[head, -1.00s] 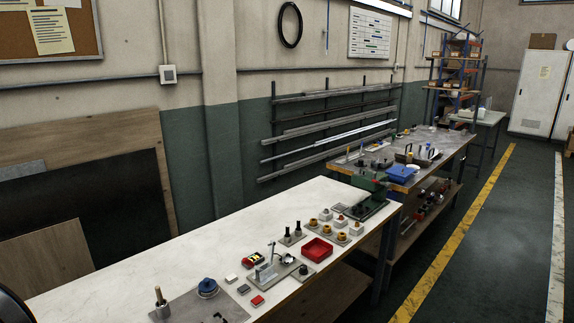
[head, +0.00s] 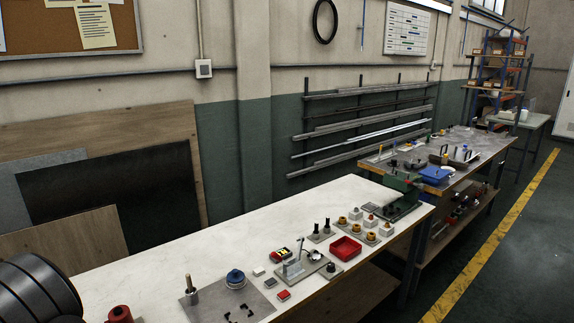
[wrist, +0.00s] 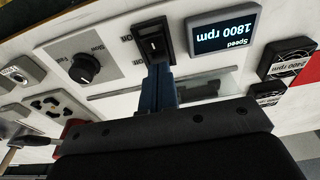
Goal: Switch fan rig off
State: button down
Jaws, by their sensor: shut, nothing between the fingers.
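In the wrist view, a black rocker switch (wrist: 153,46) sits on a light panel, with lettering beside it that seems to read "on". A lit display (wrist: 223,33) next to it reads "Speed 1800 rpm". A black knob (wrist: 84,68) sits on a grey plate to the left. My gripper (wrist: 158,76) is shut and empty, its blue fingers together just below the switch in the picture. I cannot tell whether the tips touch it. The fan rig cannot be made out in the head view, and my gripper does not show there.
Black tiles (wrist: 286,61) marked in rpm lie right of the display. In the head view, the white bench (head: 180,240) has a clear back half. A red tray (head: 346,248), a blue-topped part (head: 235,278) and several small parts stand along its front.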

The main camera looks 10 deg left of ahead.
jog(key=shift+r, duration=2.95)
notch_tip(320, 180, down, 7)
jog(key=shift+r, duration=0.1)
